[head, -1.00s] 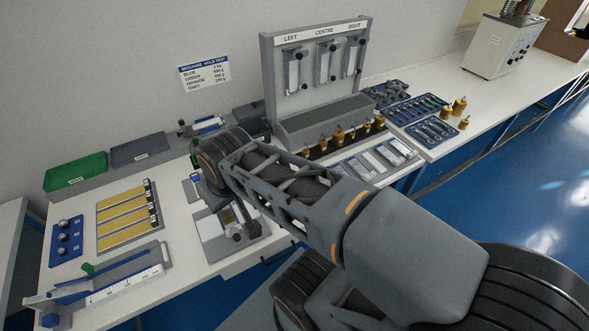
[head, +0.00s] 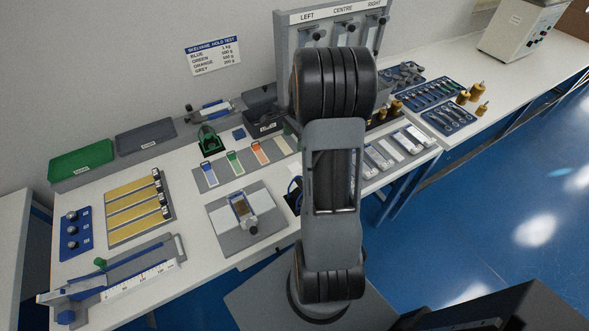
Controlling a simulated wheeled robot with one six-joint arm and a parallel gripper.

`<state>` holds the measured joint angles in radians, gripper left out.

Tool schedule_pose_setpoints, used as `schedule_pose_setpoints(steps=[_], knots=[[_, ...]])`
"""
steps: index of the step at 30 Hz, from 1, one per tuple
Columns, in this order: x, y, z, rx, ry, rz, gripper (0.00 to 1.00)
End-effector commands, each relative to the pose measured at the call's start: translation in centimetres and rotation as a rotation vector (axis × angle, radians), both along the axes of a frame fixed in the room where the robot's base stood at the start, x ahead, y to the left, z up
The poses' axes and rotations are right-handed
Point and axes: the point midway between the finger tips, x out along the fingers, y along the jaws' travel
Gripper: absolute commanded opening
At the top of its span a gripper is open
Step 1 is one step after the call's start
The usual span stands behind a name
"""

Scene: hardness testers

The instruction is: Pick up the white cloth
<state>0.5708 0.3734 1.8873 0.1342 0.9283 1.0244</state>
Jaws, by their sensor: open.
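I cannot make out a white cloth for certain in the head view. My arm stands upright in front of the bench and hides part of its middle. My gripper is not visible; the arm's raised joint and link are what show. A small dark and blue item (head: 294,194) shows partly at the left edge of my arm, and I cannot tell what it is.
The white bench holds a vice on a grey plate (head: 215,243), a board with yellow strips (head: 110,238), a green tray (head: 80,161), a grey tray (head: 146,138), a blue tool tray (head: 449,122) and a hanging-tester panel (head: 283,45). Blue floor lies clear at right.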

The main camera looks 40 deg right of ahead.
Motion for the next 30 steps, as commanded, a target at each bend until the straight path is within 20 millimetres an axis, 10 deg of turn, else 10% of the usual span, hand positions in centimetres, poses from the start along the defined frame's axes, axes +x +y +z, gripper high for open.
schedule_pose_setpoints(steps=[30], knots=[[-0.1, 0.3, -12.8, 0.009, 0.011, -0.028, 0.74]])
